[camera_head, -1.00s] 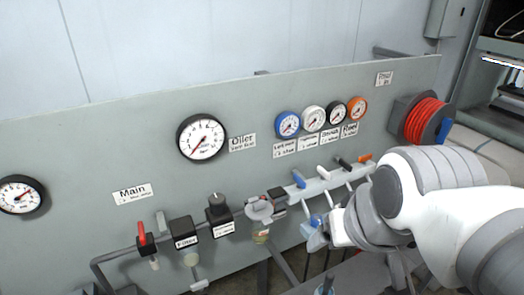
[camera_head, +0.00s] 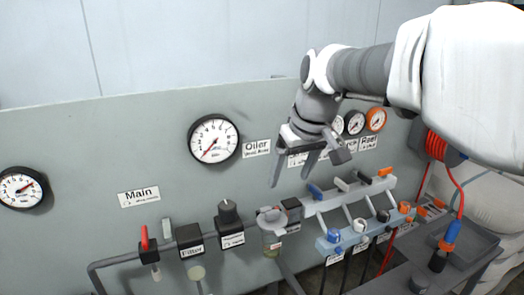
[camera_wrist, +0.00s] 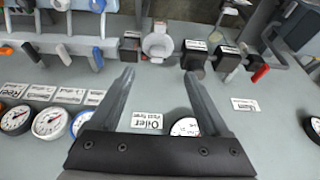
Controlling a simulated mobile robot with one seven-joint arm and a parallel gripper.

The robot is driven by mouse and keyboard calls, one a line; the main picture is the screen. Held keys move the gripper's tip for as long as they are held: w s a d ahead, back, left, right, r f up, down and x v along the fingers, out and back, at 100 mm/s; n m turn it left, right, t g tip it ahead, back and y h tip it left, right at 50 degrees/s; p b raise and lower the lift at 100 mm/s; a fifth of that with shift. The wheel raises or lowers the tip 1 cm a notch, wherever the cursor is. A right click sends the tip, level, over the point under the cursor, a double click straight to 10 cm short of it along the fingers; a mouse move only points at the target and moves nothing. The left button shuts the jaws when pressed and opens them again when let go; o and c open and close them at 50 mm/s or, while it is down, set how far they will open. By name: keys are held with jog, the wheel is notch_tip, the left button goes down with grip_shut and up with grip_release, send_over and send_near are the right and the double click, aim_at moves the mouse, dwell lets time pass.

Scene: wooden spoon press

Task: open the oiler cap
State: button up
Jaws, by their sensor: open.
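The oiler (camera_head: 271,236) is a small unit with a grey round cap (camera_head: 268,216) on top and a cloudy bowl below. It sits on the pipe line at the panel, between the dark regulator and the manifold. In the wrist view the oiler cap (camera_wrist: 157,43) shows as a pale grey ring shape beyond my fingertips. My gripper (camera_head: 292,178) is open and empty, above and slightly right of the oiler, apart from it. In the wrist view my gripper (camera_wrist: 159,72) has its two fingers spread on either side of the oiler's line. Whether the cap is open is unclear.
A filter (camera_head: 190,240) and a black-knobbed regulator (camera_head: 228,222) stand left of the oiler, with a red-handled main valve (camera_head: 146,243) further left. A manifold with levers (camera_head: 350,205) crowds the right. The oiler gauge (camera_head: 213,138) hangs on the panel above.

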aim_at(272, 212)
jog(key=x, duration=0.5)
jog(key=w+b+x, duration=0.1)
jog(key=x, duration=0.5)
jog(key=b+x, duration=0.1)
jog(key=x, duration=0.5)
jog(key=shift+w+a+r, duration=0.15)
jog(key=shift+w+a, duration=0.05)
jog(key=shift+w, duration=0.25)
jog(key=shift+c, duration=0.2)
grip_shut()
dwell(0.4)
